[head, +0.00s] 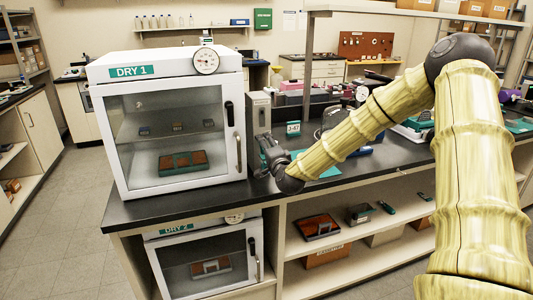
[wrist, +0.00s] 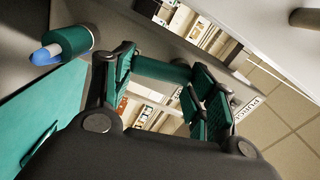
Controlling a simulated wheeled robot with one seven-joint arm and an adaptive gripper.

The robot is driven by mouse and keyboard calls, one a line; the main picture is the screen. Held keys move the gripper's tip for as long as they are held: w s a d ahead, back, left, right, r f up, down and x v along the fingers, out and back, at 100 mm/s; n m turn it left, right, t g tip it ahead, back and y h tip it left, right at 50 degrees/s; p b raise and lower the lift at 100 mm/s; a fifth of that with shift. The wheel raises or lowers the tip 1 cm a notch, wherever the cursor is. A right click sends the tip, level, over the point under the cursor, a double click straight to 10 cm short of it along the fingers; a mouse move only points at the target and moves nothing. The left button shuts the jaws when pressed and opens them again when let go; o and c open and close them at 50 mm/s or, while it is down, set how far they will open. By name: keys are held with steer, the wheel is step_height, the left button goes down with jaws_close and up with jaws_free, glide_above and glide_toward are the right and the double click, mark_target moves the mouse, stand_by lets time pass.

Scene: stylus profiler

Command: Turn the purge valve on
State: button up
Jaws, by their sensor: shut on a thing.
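My gripper (head: 268,150) is at the grey upright box (head: 258,112) just right of the DRY 1 cabinet (head: 170,115). In the wrist view my gripper (wrist: 163,78) has its two green-padded fingers on either side of a teal bar (wrist: 162,69), which looks like the purge valve's handle, and is shut on it. A white label reading PURGE (wrist: 250,107) shows just right of the fingers. In the head view my gripper hides the valve, so the handle's angle cannot be told there.
A teal cylinder with a blue and white tip (wrist: 62,45) is left of the fingers in the wrist view. A teal mat (head: 325,172) lies on the dark bench. A J-47 sign (head: 293,128) stands behind my gripper. The DRY 2 cabinet (head: 205,265) is below.

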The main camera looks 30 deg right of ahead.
steer(key=shift+a+f+m+b, duration=0.1)
steer(key=shift+f+m+b, duration=0.1)
steer(key=shift+m+b, duration=0.7)
steer(key=shift+m, duration=0.3)
steer(key=o, duration=1)
steer(key=v, duration=1.2)
